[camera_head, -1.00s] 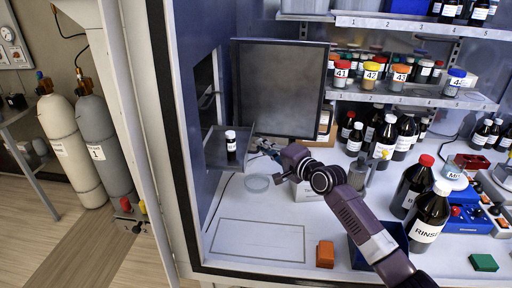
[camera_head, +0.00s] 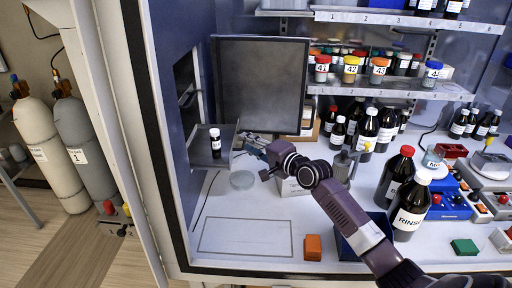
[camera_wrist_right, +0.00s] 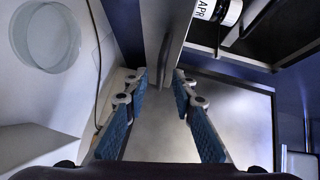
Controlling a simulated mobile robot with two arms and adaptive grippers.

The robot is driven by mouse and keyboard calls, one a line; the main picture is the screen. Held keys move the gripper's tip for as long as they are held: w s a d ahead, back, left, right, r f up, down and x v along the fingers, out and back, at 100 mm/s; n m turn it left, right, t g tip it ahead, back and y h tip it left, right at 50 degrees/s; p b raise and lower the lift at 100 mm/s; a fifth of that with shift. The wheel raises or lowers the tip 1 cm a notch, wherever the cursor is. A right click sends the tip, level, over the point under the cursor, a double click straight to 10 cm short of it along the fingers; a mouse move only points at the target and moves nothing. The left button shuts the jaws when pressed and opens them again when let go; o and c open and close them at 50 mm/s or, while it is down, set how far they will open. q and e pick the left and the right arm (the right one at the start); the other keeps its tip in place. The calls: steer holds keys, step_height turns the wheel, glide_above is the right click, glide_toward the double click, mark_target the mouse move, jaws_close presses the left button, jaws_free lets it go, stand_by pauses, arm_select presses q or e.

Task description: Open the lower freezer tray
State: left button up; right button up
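The lower freezer tray (camera_head: 232,160) is a grey shelf standing out from the left wall opening, with a black, white-capped vial (camera_head: 216,146) upright on it. My right gripper (camera_head: 251,142) is at the tray's right end. In the right wrist view, the gripper's blue fingers (camera_wrist_right: 163,88) are apart, one on each side of a thin grey tray panel (camera_wrist_right: 168,35). I cannot tell whether the fingertips touch it. The vial (camera_wrist_right: 218,12) shows at the top there.
A dark panel (camera_head: 261,85) stands behind the tray. A clear round dish (camera_head: 242,180) lies just below it. An orange block (camera_head: 312,247), blue bin (camera_head: 350,246) and bottles (camera_head: 408,208) stand to the right. The outlined bench area (camera_head: 245,236) is clear.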

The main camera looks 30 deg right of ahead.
steer(key=v, duration=1.1)
steer(key=shift+s, duration=0.4)
steer(key=shift+d+r, duration=0.1)
